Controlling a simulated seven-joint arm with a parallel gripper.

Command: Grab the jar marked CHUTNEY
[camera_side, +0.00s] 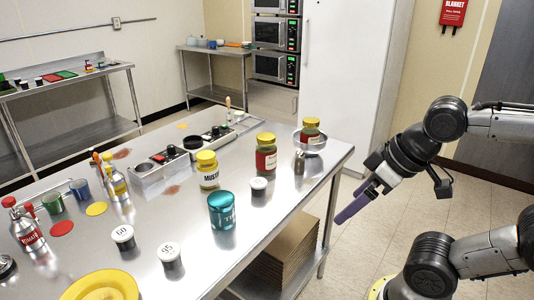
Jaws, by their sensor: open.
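Two yellow-lidded jars with red labels stand near the right end of the steel table: one jar (266,160) nearer the middle, and another jar (308,137) by a metal bowl. Their label text is too small to read, so I cannot tell which is marked CHUTNEY. A third yellow-lidded jar (208,177) has a pale label that seems to read MUSTARD. My gripper (347,212) is open and empty, off the table's right edge, to the right of and lower in the picture than the jars. Its purple-grey fingers point down and left.
The metal bowl (318,146) and a small metal shaker (299,164) crowd the far jar. A white-lidded pot (259,190) and teal tin (222,218) stand nearer the front. The steel table's (268,222) front right is bare.

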